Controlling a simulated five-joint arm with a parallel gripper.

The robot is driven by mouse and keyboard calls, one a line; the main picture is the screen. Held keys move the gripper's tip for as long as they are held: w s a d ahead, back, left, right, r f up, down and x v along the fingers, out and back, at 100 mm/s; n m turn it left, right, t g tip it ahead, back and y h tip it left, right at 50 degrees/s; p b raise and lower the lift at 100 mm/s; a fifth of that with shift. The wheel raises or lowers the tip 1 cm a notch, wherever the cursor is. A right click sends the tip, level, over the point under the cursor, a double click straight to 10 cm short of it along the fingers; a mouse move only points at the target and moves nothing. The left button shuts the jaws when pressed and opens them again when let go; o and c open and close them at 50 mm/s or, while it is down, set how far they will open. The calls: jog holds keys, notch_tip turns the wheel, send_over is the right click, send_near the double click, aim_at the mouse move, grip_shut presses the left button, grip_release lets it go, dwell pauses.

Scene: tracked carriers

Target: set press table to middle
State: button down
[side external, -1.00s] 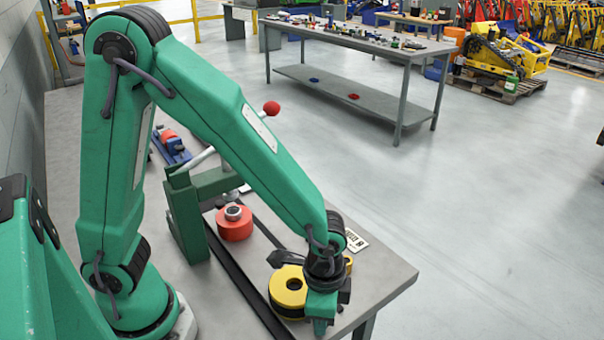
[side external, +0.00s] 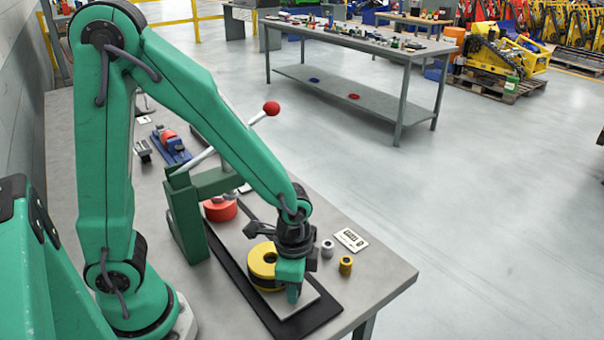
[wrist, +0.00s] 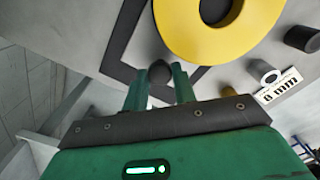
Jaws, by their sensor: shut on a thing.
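The press table is a grey sliding plate (side external: 277,304) on a black track (side external: 322,316). A yellow ring with a dark centre (side external: 261,262) and a red ring (side external: 221,210) sit on it. My gripper (side external: 292,291) is low over the plate's front part, beside the yellow ring. In the wrist view its fingers stand on either side of a dark round knob (wrist: 160,73), shut on it. The yellow ring (wrist: 215,30) is just beyond.
A grey bushing (side external: 327,248), a brass-coloured bushing (side external: 345,264) and an "8 mm" card (side external: 351,239) lie right of the track. A blue fixture with a red part (side external: 170,145) stands behind the press. The bench's front right corner is clear.

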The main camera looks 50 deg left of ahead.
jog(key=shift+w+a, duration=0.1)
jog(key=shift+a, duration=2.1)
jog(key=c, duration=1.1)
grip_release()
jog(key=shift+c, duration=0.2)
jog(key=shift+r, duration=0.2)
jog(key=shift+r, duration=3.75)
